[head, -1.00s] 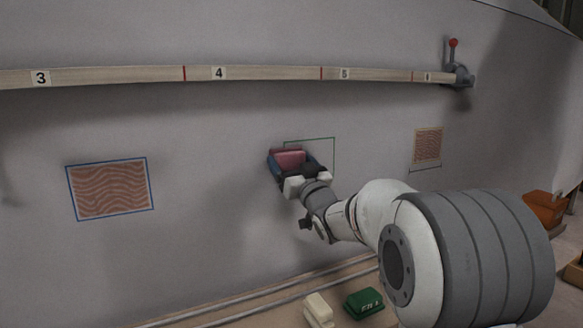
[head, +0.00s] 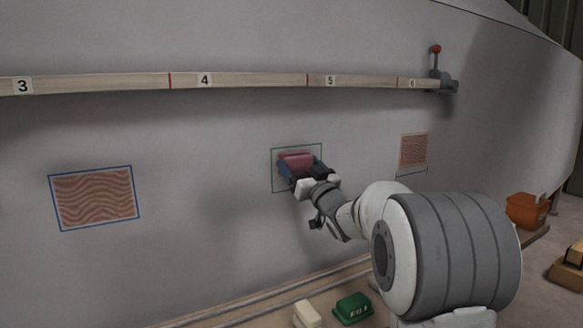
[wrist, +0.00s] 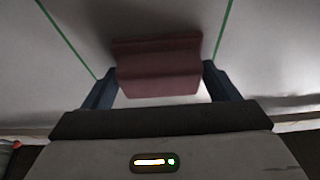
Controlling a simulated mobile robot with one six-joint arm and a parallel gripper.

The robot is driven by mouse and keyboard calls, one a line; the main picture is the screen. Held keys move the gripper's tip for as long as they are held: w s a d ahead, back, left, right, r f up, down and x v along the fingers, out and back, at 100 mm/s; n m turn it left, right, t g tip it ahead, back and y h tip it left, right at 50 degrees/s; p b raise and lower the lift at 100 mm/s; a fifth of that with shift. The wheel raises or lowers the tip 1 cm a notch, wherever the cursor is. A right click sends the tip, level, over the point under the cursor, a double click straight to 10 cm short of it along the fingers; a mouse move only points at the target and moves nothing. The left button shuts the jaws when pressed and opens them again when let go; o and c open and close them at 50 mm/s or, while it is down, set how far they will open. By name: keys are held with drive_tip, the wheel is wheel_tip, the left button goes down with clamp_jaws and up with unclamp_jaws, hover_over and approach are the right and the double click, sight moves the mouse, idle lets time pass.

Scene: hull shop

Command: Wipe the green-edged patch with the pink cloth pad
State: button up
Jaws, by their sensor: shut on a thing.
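The green-edged patch (head: 277,184) is a square outline on the grey hull wall, in the middle of the head view. Its inside looks plain grey where it shows; the pad and my gripper hide much of it. My gripper (head: 304,172) is shut on the pink cloth pad (head: 296,160) and holds it in front of the patch, within the outline as seen. In the wrist view the pad (wrist: 158,68) sits between the two blue fingers, with green lines on both sides. I cannot tell whether the pad touches the wall.
A blue-edged wavy patch (head: 95,198) is at left, and an orange-edged one (head: 413,150) at right. A numbered wooden rail (head: 255,82) runs above, ending at a red-knobbed lever (head: 436,50). A cream block (head: 307,314) and green block (head: 352,308) lie below.

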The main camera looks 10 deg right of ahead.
drive_tip(key=shift+w+d+p, duration=0.4)
drive_tip(key=shift+w+d, duration=0.05)
drive_tip(key=shift+d, duration=0.95)
drive_tip(key=shift+w+d+p, duration=0.4)
drive_tip(key=shift+w+d, duration=0.1)
drive_tip(key=shift+d, duration=0.95)
drive_tip(key=shift+w+d+p, duration=0.4)
drive_tip(key=shift+w+d, duration=0.05)
drive_tip(key=shift+d, duration=0.95)
drive_tip(key=o, duration=0.4)
drive_tip(key=c, duration=0.4)
drive_tip(key=shift+s, duration=0.15)
drive_tip(key=shift+s+d+b, duration=0.1)
drive_tip(key=shift+s+b, duration=0.2)
drive_tip(key=shift+s, duration=0.15)
drive_tip(key=s, duration=0.1)
drive_tip(key=s+d, duration=0.1)
drive_tip(key=s, duration=0.1)
drive_tip(key=s+b, duration=0.1)
drive_tip(key=shift+s+d+r, duration=0.1)
drive_tip(key=shift+s+d, duration=0.2)
drive_tip(key=shift+s, duration=0.1)
drive_tip(key=shift+s, duration=0.1)
